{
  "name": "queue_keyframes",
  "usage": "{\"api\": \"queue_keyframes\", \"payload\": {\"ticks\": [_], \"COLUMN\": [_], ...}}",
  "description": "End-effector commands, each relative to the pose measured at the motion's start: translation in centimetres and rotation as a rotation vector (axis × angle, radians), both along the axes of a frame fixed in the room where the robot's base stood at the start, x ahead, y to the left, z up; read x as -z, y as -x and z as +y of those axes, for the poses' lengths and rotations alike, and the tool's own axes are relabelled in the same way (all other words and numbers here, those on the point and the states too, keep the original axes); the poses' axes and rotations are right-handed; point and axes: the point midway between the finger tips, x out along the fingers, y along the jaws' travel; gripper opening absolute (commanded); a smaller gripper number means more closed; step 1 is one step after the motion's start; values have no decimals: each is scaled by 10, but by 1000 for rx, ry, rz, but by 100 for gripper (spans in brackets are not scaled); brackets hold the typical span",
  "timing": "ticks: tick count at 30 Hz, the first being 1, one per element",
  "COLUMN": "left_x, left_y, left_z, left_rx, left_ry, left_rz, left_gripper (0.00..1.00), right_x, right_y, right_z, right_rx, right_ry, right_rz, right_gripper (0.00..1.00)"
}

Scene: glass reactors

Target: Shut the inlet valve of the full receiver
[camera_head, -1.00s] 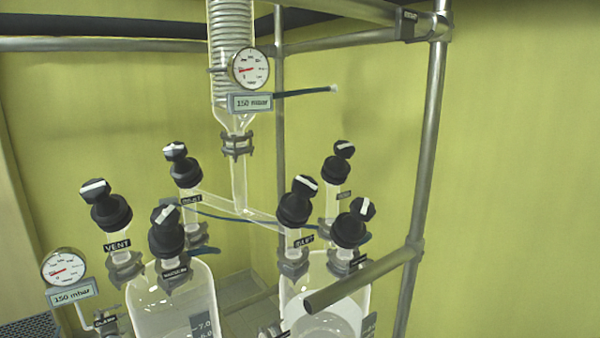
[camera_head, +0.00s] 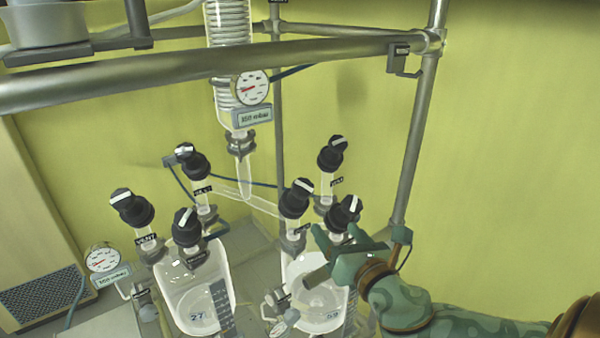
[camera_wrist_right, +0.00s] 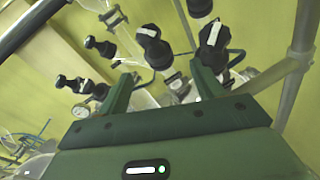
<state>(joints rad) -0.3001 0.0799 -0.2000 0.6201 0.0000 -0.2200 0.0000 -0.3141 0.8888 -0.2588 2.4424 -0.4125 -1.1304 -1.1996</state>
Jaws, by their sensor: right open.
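Two glass receivers stand side by side, the left receiver (camera_head: 190,285) and the right receiver (camera_head: 335,298). I cannot tell clearly which is full. The left receiver's inlet valve (camera_head: 193,163) has a black knob with a white bar, above a small label. My green right gripper (camera_head: 330,250) is open, below and right of that knob, close to the grey tube. In the right wrist view, my open fingers (camera_wrist_right: 165,72) have black knobs (camera_wrist_right: 155,45) beyond them. My left gripper is out of view.
Other black knobs crowd close by: the vent (camera_head: 132,207) and front knob (camera_head: 187,228) on the left, the back knob (camera_head: 332,155) and front knob (camera_head: 343,215) on the right. A thick rail (camera_head: 200,72) crosses above. Free space lies by the wall at right.

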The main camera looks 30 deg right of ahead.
Motion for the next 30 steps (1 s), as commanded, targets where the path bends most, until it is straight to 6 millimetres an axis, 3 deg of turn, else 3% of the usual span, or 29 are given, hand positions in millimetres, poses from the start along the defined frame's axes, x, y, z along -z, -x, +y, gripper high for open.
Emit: {"api": "queue_keyframes", "payload": {"ticks": [3, 8, 21, 30], "left_x": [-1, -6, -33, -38], "left_y": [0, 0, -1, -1], "left_z": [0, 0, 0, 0], "left_rx": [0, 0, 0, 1], "left_ry": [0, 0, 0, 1], "left_rz": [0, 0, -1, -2], "left_gripper": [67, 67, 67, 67], "right_x": [-13, -17, -17, -14], "right_y": [-6, -23, -129, -165], "right_z": [4, 2, -10, -14], "right_rx": [-50, -53, -53, -55], "right_ry": [149, 173, 167, 165], "right_rz": [-20, -24, -22, -21], "right_gripper": [67, 67, 67, 67]}}
